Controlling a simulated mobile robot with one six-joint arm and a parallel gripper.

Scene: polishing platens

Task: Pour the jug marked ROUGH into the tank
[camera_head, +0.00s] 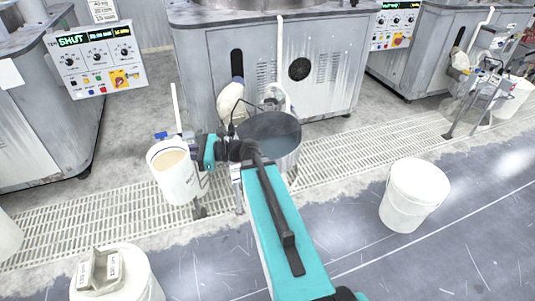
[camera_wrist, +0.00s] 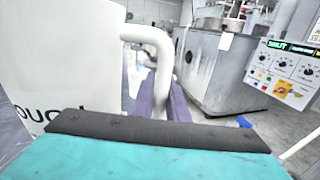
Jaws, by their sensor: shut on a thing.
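A white jug (camera_head: 175,182) with tan liquid in its open top is left of the tank in the head view, close to upright. In the wrist view the jug (camera_wrist: 60,60) fills the left side, with part of a dark word, "OUGH", on its wall. My gripper (camera_wrist: 162,97) is shut on the jug's white handle (camera_wrist: 155,38). In the head view my gripper (camera_head: 204,152) is at the jug's right side, its fingers partly hidden. The grey round tank (camera_head: 290,160) holds dark liquid and stands right of the jug, behind my arm.
A grey machine (camera_head: 330,90) stands behind the tank. A control panel (camera_head: 97,60) reading SHUT is at the left. A white bucket (camera_head: 410,200) stands on the right floor. A lidded bucket (camera_head: 140,285) with labelled blocks is at the lower left. Pale floor grating (camera_head: 345,150) runs across.

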